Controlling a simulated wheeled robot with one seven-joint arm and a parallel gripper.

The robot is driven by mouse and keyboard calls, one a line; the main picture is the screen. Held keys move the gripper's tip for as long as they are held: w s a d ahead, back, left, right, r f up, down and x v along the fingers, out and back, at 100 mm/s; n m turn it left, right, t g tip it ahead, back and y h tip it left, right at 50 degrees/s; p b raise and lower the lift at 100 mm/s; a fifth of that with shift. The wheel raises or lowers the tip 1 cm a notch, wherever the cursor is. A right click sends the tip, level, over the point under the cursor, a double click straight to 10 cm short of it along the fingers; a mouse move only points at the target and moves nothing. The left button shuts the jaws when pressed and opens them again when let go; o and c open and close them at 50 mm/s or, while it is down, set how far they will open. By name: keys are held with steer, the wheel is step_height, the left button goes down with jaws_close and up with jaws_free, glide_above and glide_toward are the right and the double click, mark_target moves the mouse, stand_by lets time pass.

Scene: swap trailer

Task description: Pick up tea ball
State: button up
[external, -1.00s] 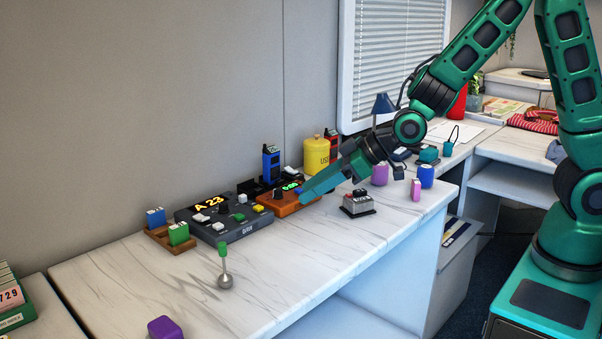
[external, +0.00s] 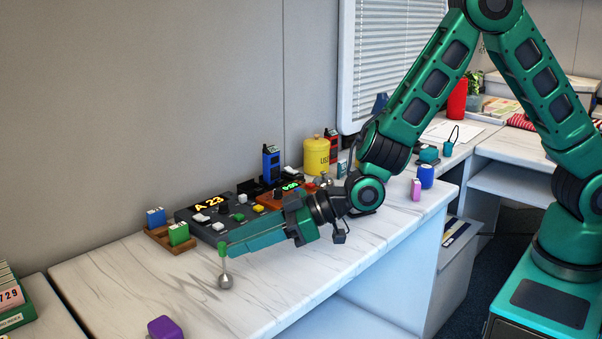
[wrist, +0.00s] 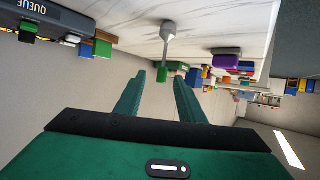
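The tea ball (external: 225,282) is a grey metal ball on a thin stem with a green grip. It stands upright on the marble counter (external: 160,286) near the front. My gripper (external: 229,252) reaches in low from the right, with its fingertips at the green grip in the external view. In the wrist view, which is upside down, my gripper (wrist: 159,76) is open. The tea ball (wrist: 168,28) shows there with its green end in line with the gap between the fingertips. I cannot tell whether the fingers touch it.
A purple block (external: 165,328) lies at the front left. A dark queue console (external: 232,228) and a wooden tray (external: 160,239) with blue and green blocks stand behind the tea ball. A yellow canister (external: 316,156) stands farther back. The marble around the ball is clear.

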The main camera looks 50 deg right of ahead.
mark_target(222, 254)
steer(key=shift+x, duration=2.4)
steer(key=shift+s, duration=0.15)
jaws_close()
